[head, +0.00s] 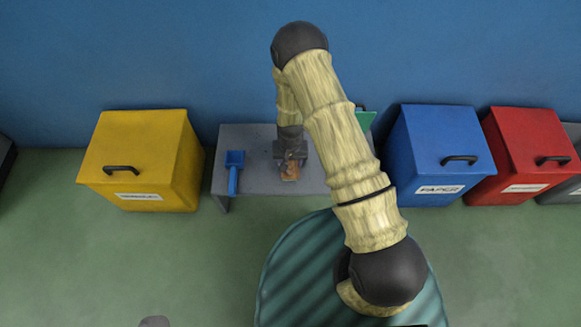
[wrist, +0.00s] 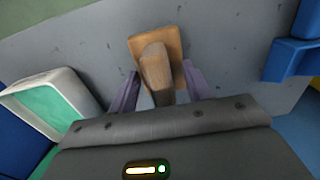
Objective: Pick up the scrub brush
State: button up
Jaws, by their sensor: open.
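The scrub brush (wrist: 156,72) lies on the grey bench, with a wooden handle on a flat tan base. In the head view the brush (head: 291,171) shows only in part below my gripper. My gripper (wrist: 160,88) is open, with one finger on each side of the brush handle. It points down at the brush in the head view (head: 290,160). I cannot tell whether the fingers touch the handle.
The grey bench (head: 255,139) also holds a blue dustpan (head: 233,172) on the left and a green-and-white container (wrist: 50,105) on the other side. A yellow bin (head: 140,160), a blue bin (head: 436,155) and a red bin (head: 525,155) stand along the wall.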

dwell(0.3)
grip_shut()
jog(key=shift+r, duration=0.2)
notch_tip(320, 180, up, 10)
jog(key=p, duration=0.4)
jog(key=shift+f, duration=0.1)
